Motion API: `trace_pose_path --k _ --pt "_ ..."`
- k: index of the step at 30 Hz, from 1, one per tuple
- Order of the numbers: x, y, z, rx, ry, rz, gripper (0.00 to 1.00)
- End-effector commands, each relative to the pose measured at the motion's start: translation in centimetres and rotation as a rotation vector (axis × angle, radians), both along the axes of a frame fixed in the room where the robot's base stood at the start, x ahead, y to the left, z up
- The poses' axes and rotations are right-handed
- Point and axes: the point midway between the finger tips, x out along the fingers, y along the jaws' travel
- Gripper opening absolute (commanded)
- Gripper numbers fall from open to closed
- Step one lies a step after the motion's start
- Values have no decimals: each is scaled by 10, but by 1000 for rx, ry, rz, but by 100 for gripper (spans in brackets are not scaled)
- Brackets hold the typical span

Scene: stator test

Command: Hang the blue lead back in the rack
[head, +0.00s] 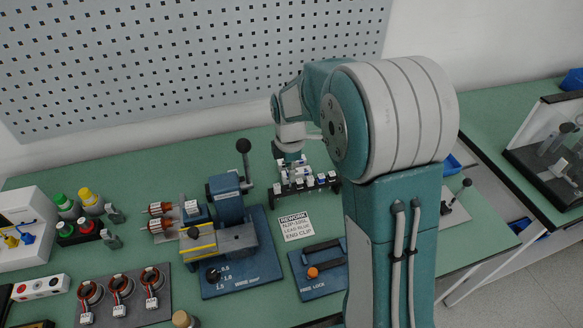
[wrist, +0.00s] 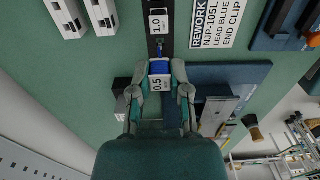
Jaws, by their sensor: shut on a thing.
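My gripper (wrist: 161,72) is shut on a blue piece, which I take to be the blue lead (wrist: 160,67). The piece sits between the fingertips, beside a white tag reading 0.5 (wrist: 160,84). In the head view my gripper (head: 290,156) is at the back of the rack (head: 293,188), a dark stand with several white and blue tagged pieces. In the wrist view a dark strip with a white 1.0 tag (wrist: 158,22) lies just beyond the fingertips. Whether the lead touches the rack, and where its wire runs, cannot be told.
A white REWORK card (head: 296,226) lies in front of the rack, naming the blue lead. A blue wire machine (head: 228,245) with an upright lever stands left of it. A blue fixture with an orange knob (head: 313,272) is in front. My arm hides the bench to the right.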

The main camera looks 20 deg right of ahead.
Motion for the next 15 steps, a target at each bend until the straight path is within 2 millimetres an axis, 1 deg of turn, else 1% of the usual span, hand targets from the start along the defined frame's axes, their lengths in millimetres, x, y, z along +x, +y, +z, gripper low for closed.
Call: trace_pose_path --k 9,15 --pt "0 -9 -1 6 0 -2 0" --pt "0 -5 -2 3 0 -1 0"
